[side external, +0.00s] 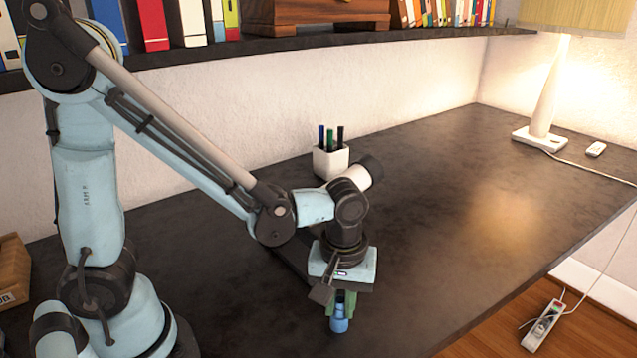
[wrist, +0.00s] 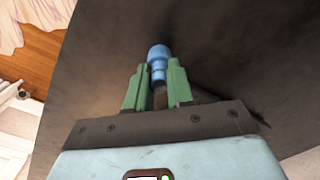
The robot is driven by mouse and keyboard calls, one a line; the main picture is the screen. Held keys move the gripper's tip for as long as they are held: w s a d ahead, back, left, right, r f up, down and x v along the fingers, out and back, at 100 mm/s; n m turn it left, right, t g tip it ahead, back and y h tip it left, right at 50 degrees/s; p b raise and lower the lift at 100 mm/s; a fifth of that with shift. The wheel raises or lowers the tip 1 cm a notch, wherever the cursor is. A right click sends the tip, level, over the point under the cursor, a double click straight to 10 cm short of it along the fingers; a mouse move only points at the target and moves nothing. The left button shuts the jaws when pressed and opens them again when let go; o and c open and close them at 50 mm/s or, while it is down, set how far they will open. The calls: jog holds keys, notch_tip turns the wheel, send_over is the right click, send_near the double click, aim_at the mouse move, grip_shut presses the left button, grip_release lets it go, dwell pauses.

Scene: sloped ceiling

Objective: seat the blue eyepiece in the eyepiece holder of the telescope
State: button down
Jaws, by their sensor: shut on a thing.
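My gripper (side external: 341,308) points down over the dark desk, its green fingers shut on the blue eyepiece (side external: 340,323). In the wrist view the eyepiece (wrist: 158,57) sticks out beyond the tips of the green fingers (wrist: 157,88), with a wider rounded end and a narrower part between them. I cannot tell from these views whether its lower end touches the desk. A white tube with a dark end (side external: 369,167) shows behind my wrist; I cannot tell whether it is the telescope. No eyepiece holder can be made out.
A white pen cup (side external: 331,161) with pens stands at the back of the desk (side external: 440,200). A lamp (side external: 545,95) stands at the far right corner. A shelf of books (side external: 300,38) runs along the wall. The desk's right half is mostly clear.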

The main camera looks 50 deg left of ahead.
dwell(0.3)
jog(key=shift+r, duration=0.8)
notch_tip(320, 180, up, 3)
jog(key=shift+f, duration=0.2)
jog(key=s+d+r, duration=0.7)
jog(key=s, duration=0.2)
notch_tip(320, 180, up, 13)
jog(key=n, duration=1)
send_over(340, 300)
jog(key=a, duration=0.4)
jog(key=shift+w+a+f, duration=0.75)
jog(key=shift+a+f, duration=1.05)
jog(key=shift+w+a+f, duration=0.7)
jog(key=shift+a+f, duration=1.05)
jog(key=shift+f, duration=0.1)
jog(key=shift+w+a+f, duration=0.75)
jog(key=shift+a+f, duration=1.05)
jog(key=shift+f, duration=0.1)
